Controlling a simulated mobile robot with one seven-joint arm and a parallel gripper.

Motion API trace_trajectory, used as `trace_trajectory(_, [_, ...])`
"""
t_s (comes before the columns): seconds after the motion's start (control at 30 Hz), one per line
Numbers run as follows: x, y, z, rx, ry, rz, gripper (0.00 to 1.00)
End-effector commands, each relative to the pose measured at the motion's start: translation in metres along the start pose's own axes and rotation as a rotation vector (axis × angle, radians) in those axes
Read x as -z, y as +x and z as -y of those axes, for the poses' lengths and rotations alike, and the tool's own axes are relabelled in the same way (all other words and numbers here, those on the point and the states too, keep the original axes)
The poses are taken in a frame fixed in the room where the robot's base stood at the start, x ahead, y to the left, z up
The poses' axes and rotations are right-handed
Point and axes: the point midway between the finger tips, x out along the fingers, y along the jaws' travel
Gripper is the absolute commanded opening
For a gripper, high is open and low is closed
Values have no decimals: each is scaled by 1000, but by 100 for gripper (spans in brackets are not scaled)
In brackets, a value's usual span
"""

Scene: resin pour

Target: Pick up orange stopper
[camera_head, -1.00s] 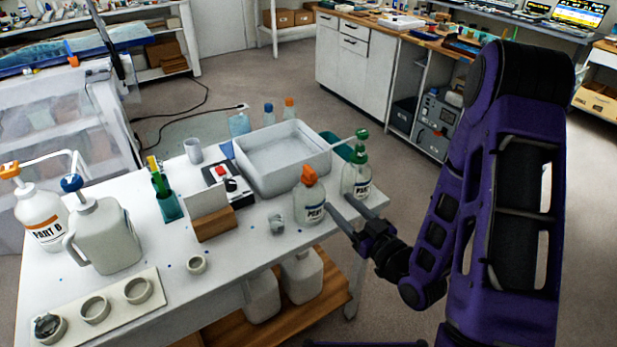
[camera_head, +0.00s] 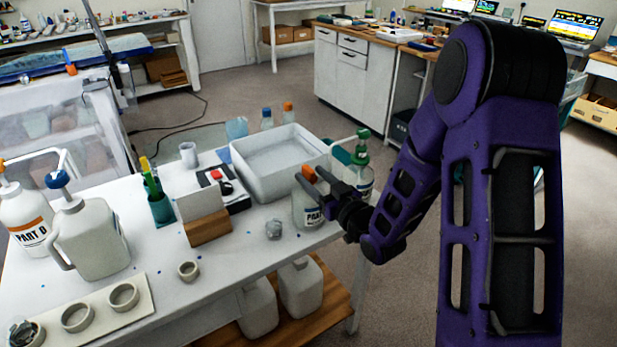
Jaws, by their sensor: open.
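The orange stopper (camera_head: 309,173) sits on top of a white labelled bottle (camera_head: 303,209) near the right front edge of the white table. My gripper (camera_head: 312,178) is open, with its fingers reaching up and left at the height of the stopper. One finger overlaps the stopper in the picture and hides part of it. I cannot tell whether the fingers touch it or stand around it. My gripper also hides the right side of the bottle.
A bottle with a green pump (camera_head: 361,150) stands just right of and behind my gripper. A white tray (camera_head: 262,180) lies behind left. A small grey lump (camera_head: 273,229) and a wooden block (camera_head: 208,227) with a white card stand to the left.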

Motion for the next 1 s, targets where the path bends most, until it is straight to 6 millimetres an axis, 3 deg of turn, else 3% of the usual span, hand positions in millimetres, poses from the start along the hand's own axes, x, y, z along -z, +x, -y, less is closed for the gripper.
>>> trace_trajectory(0.17, [0, 12, 0, 1, 0, -1, 55])
trace_trajectory(0.43, [0, 50, -1, 2, 0, 1, 55])
trace_trajectory(0.73, [0, 56, -1, 0, 0, 0, 55])
trace_trajectory(1.0, [0, 56, -1, 0, -1, 0, 8])
